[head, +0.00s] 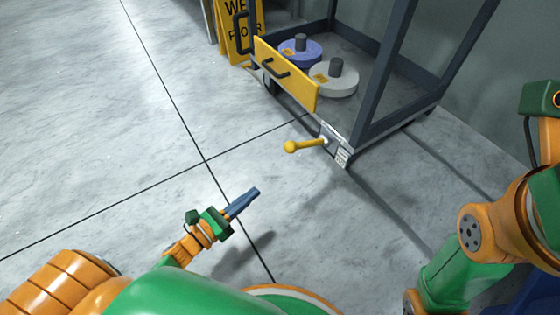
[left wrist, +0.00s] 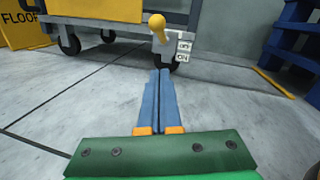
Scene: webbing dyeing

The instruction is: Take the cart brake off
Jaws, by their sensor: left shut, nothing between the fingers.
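The cart (head: 385,120) is a dark grey frame on wheels at the top right of the head view. Its brake lever (head: 306,146) is yellow with a round knob and sticks out from the cart's near corner, toward the left. In the left wrist view the lever's knob (left wrist: 156,22) is above a small plate (left wrist: 184,48) marked OFF and ON. My left gripper (head: 256,191) has blue fingers, shut and empty, over the floor below and left of the lever, apart from it. The fingers also show in the left wrist view (left wrist: 160,74). My right gripper's fingers are not visible.
A yellow panel with a black handle (head: 286,74) is on the cart's front. A blue spool (head: 301,52) and a pale spool (head: 334,80) lie on its deck. A yellow floor sign (head: 238,40) stands behind. The floor at left is clear. Blue pallets (left wrist: 298,45) stand at right.

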